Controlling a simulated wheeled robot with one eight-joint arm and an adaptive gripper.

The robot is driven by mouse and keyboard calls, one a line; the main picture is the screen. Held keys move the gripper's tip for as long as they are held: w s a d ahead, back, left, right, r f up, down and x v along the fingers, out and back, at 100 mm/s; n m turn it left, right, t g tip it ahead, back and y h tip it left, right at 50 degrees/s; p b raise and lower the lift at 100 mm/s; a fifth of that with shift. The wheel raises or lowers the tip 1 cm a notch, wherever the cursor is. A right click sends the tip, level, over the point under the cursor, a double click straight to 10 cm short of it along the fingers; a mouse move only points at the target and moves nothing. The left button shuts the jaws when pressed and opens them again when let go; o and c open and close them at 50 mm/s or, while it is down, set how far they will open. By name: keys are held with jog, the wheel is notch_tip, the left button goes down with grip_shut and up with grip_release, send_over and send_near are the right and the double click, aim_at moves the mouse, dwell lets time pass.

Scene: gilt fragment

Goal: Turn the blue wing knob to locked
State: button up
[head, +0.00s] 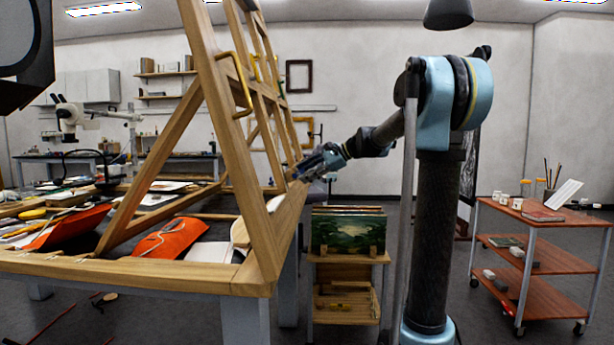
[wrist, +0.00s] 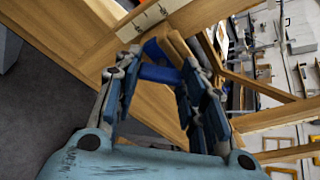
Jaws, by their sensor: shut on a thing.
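The blue wing knob (wrist: 160,73) shows in the wrist view on the wooden frame of the easel (head: 240,180). My gripper (wrist: 159,64) has its fingers on either side of the knob and is shut on it. In the head view my gripper (head: 303,172) reaches the right-hand side of the easel. The knob itself cannot be made out there. Part of the knob is hidden by the fingers, and I cannot read its locked or unlocked position.
A metal plate (wrist: 150,18) with dark marks sits on the wood near the knob. A small wooden rack (head: 345,272) with a landscape painting (head: 347,232) stands below my arm. A red-brown trolley (head: 545,262) stands at the right. Orange cloth (head: 168,238) lies under the easel.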

jog(key=shift+w+r+m+g, duration=0.15)
jog(key=shift+m+g, duration=0.45)
jog(key=shift+m, duration=1.15)
jog(key=shift+w+f+m+g, duration=0.1)
jog(key=shift+m+g, duration=0.5)
jog(key=shift+m, duration=1.15)
jog(key=o, duration=1.1)
jog(key=shift+c, duration=0.2)
jog(key=v, duration=1.2)
jog(key=shift+w+r, duration=0.15)
jog(key=shift+a, duration=0.1)
